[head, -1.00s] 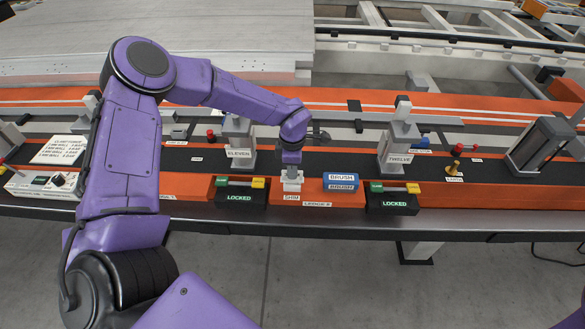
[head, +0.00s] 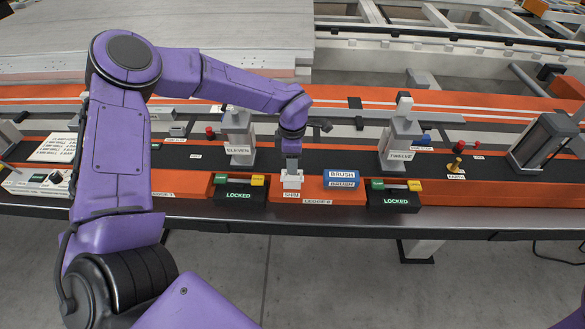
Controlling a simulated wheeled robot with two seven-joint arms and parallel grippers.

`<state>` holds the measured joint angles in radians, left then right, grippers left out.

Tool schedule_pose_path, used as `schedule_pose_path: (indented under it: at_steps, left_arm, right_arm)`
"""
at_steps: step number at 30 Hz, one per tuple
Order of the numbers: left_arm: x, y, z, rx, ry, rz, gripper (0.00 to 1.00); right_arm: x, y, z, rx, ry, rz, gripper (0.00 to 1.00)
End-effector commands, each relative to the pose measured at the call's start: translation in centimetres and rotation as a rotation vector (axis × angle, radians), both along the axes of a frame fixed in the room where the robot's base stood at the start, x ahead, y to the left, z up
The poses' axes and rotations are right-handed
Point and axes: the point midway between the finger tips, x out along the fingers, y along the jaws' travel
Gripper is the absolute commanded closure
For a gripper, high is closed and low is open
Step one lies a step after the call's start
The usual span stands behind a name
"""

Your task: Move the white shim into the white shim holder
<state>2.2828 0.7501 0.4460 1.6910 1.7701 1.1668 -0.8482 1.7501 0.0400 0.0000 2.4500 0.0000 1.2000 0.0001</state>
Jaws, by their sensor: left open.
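My left gripper (head: 291,169) points down over the orange ledge, with its jaws open. Directly under it, a small white block (head: 292,182), which looks like the white shim, sits at the spot with the SHIM label (head: 291,195). The gripper tips are right at or just above its top; I cannot tell whether they touch it. I cannot make out the shim and its holder as separate pieces at this size. My right gripper is not in view.
A blue brush block (head: 341,180) sits right of the shim spot. Locked black boxes with green and yellow handles flank the ledge, left (head: 238,193) and right (head: 395,195). Grey posts ELEVEN (head: 239,138) and TWELVE (head: 401,140) stand behind.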

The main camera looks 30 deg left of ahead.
Motion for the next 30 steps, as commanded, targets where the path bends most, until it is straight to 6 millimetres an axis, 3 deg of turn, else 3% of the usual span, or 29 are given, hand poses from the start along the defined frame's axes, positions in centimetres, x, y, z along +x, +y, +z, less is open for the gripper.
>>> schedule_pose_path:
  at_steps: [6,10,30]
  left_arm:
    - [0.1,0.0,4.9,-0.001,-0.006,0.0,0.59]
    - [0.0,0.0,6.6,0.0,-0.001,0.0,0.59]
    - [0.0,0.0,7.1,0.0,0.0,0.0,0.59]
  right_arm:
    - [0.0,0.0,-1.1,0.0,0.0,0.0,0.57]
    - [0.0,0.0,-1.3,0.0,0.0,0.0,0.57]
    - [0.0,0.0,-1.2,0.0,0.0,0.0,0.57]
